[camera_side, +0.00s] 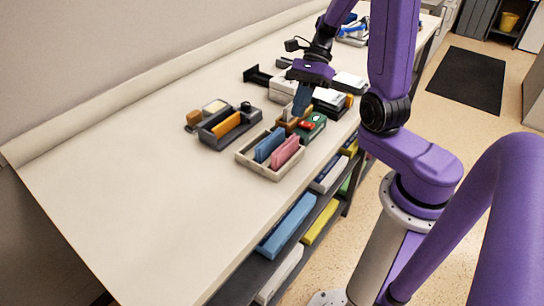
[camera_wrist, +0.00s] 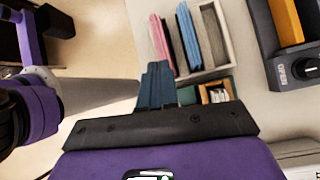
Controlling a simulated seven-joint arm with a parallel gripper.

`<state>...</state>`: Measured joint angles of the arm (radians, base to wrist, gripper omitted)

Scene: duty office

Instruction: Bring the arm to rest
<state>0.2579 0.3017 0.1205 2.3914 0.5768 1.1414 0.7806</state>
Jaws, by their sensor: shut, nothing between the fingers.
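My gripper (camera_side: 301,100) hangs from my purple arm above the cluttered middle of the long table, fingers pointing down. Its blue fingers are together with nothing between them. In the wrist view the shut fingers (camera_wrist: 157,84) point toward a cream tray (camera_wrist: 234,61). That tray also shows in the side view (camera_side: 243,161), just in front and to the left of my gripper, and holds a blue piece (camera_side: 270,145) and a pink piece (camera_side: 286,152) on edge. How high the fingertips are above the things below is hard to tell.
A dark device with an orange block (camera_side: 226,126) stands left of the tray. A green box (camera_side: 312,128) and white boxes (camera_side: 349,83) stand close to my gripper. The table's near left part (camera_side: 140,200) is clear. Shelves with colored boxes (camera_side: 287,226) run below the table edge.

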